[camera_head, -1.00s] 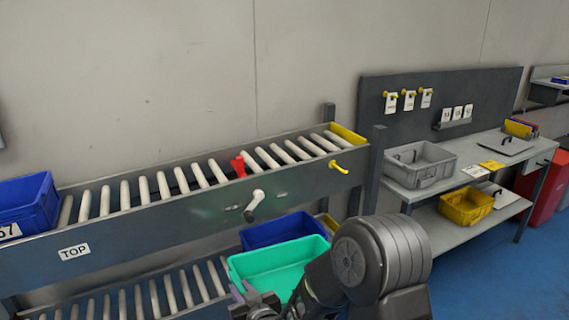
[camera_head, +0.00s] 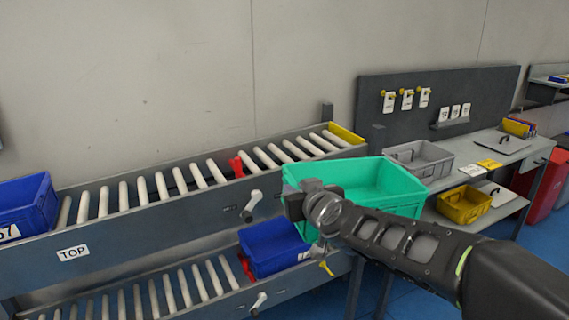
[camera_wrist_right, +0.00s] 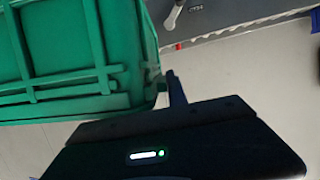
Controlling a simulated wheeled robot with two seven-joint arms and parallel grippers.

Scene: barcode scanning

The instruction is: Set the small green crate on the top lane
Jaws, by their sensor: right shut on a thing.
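The small green crate (camera_head: 375,180) is held up in front of the right end of the top lane in the head view. It looks empty and nearly level. My right gripper (camera_head: 296,204) is shut on the crate's left end. The crate's ribbed green side (camera_wrist_right: 75,60) fills the upper left of the right wrist view, with a dark finger beside its edge. The top lane (camera_head: 132,198) is a roller conveyor with a "TOP" label; its middle rollers are bare. My left gripper is out of view.
A blue crate (camera_head: 26,205) sits on the top lane's left end. Another blue crate (camera_head: 272,248) sits on the lower lane. A red stop (camera_head: 237,166) and a white lever (camera_head: 252,205) are at the top lane. A bench with a grey crate (camera_head: 424,160) stands right.

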